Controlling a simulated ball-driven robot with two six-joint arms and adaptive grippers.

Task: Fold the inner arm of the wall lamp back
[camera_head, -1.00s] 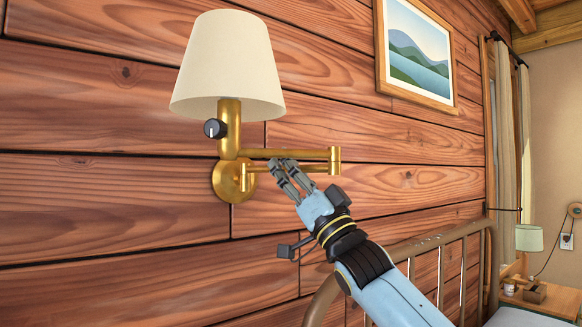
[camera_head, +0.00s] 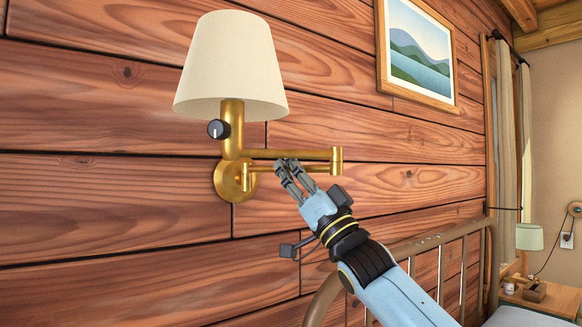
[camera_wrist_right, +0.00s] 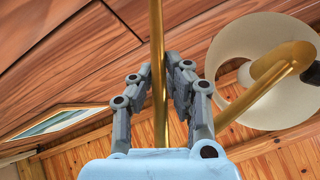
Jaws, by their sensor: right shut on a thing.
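The brass wall lamp has a cream shade (camera_head: 232,62) on an upright stem (camera_head: 232,130) with a dark knob. Its outer arm (camera_head: 318,154) runs from the stem to an elbow joint (camera_head: 337,161). The inner arm (camera_head: 317,169) runs below it from the round wall plate (camera_head: 224,181) to that elbow. My right gripper (camera_head: 286,165) is shut on the inner arm, with its fingertips close to the outer arm. In the right wrist view the held bar (camera_wrist_right: 158,60) passes between the fingers, and the shade (camera_wrist_right: 262,70) is at the right. My left gripper is not in view.
A metal bed frame (camera_head: 440,240) stands below my right arm. A framed landscape picture (camera_head: 417,50) hangs on the plank wall. A bedside table (camera_head: 545,305) with a green-shaded lamp (camera_head: 529,237) is far right. The wall left of the lamp is bare.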

